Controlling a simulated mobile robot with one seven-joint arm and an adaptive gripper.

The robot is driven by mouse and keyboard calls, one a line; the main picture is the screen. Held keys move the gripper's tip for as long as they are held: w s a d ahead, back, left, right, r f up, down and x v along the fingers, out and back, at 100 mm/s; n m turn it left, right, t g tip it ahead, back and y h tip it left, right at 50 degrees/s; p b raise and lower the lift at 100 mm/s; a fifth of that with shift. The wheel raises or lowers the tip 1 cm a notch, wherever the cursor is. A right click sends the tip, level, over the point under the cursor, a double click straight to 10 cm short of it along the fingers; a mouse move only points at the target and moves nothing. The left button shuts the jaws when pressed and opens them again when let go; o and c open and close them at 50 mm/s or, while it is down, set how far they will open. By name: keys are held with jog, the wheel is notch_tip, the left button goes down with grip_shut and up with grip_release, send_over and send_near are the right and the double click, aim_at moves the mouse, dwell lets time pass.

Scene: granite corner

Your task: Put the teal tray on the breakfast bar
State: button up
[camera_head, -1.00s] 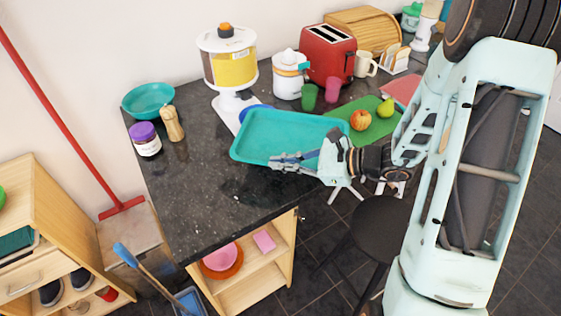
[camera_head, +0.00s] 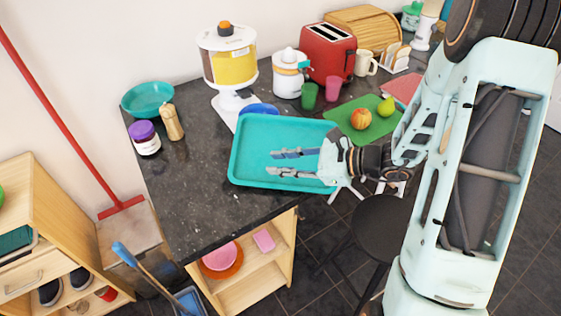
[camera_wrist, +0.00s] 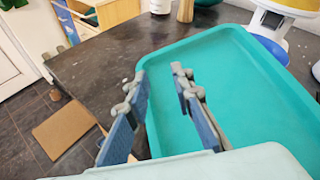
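The teal tray (camera_head: 250,172) lies on the dark speckled counter (camera_head: 200,205), which appears to be the breakfast bar. It looks flat and empty. My gripper (camera_head: 269,162) is open, with its two fingers apart and nothing between the tips in the head view. In the wrist view, the gripper (camera_wrist: 158,78) has its right finger over the tray's side and its left finger over the bare counter, with the tray (camera_wrist: 250,100) rim running close to the fingers. Whether a finger touches the rim cannot be told. The gripper hides the tray's right part.
A blue bowl (camera_head: 259,110) and the dispenser (camera_head: 228,60) stand close behind the tray. A green board (camera_head: 378,127) with an apple (camera_head: 361,119) and a pear (camera_head: 385,107) lies to its right. The counter's left front is clear. A black stool (camera_head: 385,228) stands in front.

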jog(key=shift+r+p, duration=0.45)
jog(key=shift+r, duration=0.15)
jog(key=b+v, duration=0.1)
jog(key=v, duration=1.1)
jog(key=shift+f, duration=0.15)
